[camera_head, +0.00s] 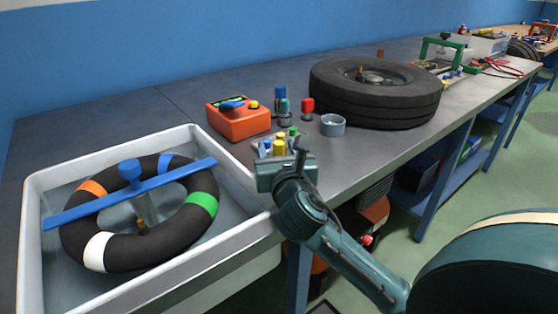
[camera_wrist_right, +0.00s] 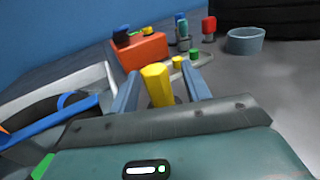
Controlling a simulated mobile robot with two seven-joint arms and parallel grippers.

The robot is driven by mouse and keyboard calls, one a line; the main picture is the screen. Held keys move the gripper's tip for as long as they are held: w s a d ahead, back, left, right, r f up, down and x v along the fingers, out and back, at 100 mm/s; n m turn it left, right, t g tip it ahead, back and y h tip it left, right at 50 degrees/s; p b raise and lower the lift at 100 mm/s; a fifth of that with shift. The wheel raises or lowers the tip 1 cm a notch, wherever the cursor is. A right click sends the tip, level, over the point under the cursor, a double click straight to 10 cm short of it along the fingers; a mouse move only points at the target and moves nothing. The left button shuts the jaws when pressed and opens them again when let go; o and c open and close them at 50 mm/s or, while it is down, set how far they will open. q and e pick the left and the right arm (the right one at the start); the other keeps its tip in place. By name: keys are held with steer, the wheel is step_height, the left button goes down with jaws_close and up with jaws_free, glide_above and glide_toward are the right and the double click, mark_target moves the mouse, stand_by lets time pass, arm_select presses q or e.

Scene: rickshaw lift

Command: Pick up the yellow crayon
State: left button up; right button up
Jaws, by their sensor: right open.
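The yellow crayon (camera_wrist_right: 157,85) stands upright between the two fingers of my right gripper (camera_wrist_right: 160,92) in the right wrist view. Gaps show on both sides of it, so the fingers are apart and not closed on it. In the head view the yellow crayon (camera_head: 279,147) shows just behind my right gripper (camera_head: 280,150), at the front edge of the bench. The lower part of the crayon is hidden by the gripper body. My left gripper is in neither view.
A white tub (camera_head: 33,235) with a tyre tube and blue bar stands at left. An orange box (camera_head: 238,119), a red-capped bottle (camera_head: 307,107), a grey cup (camera_head: 333,125) and a large tyre (camera_head: 375,100) stand behind. A small green piece (camera_wrist_right: 194,54) is close beyond the crayon.

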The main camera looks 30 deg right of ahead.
steer(key=shift+w+d, duration=0.1)
steer(key=shift+w, duration=0.15)
steer(key=shift+c, duration=0.5)
jaws_close()
